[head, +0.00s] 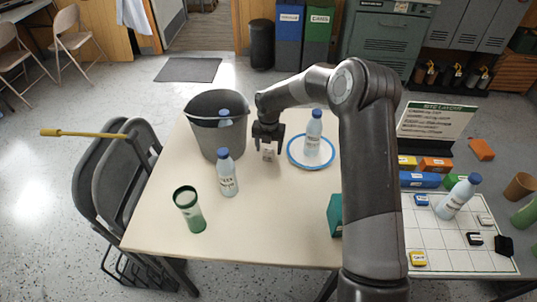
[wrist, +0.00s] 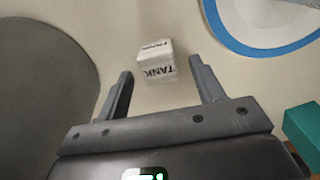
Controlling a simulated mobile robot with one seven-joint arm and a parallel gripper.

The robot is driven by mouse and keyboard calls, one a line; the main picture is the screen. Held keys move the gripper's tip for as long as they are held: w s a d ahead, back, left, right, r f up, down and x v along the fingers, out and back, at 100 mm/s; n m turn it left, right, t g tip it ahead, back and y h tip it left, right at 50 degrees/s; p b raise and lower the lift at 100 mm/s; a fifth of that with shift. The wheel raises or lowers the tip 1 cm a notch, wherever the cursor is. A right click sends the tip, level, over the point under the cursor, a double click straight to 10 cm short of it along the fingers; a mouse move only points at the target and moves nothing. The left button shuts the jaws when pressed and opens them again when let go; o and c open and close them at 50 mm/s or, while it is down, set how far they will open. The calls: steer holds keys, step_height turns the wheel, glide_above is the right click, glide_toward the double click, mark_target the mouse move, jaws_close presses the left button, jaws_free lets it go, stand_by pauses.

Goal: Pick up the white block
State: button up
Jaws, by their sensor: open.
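The white block (head: 268,152) stands on the cream table between the grey bucket and the blue-rimmed plate. In the wrist view the white block (wrist: 156,60) shows dark lettering, "TANK", on one face. My gripper (head: 267,138) is just above and beside it in the head view. In the wrist view my gripper (wrist: 158,75) is open, and the block lies ahead of the gap between the two fingertips. I see no contact between fingers and block.
A blue-rimmed plate (head: 296,155) with a bottle (head: 313,135) is close on the right. A bottle (head: 227,175) and a green cup (head: 189,212) stand nearer. The front middle of the table is clear.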

mark_target(269, 150)
step_height(269, 150, down, 3)
steer(key=shift+w+f, duration=0.1)
steer(key=c, duration=1.1)
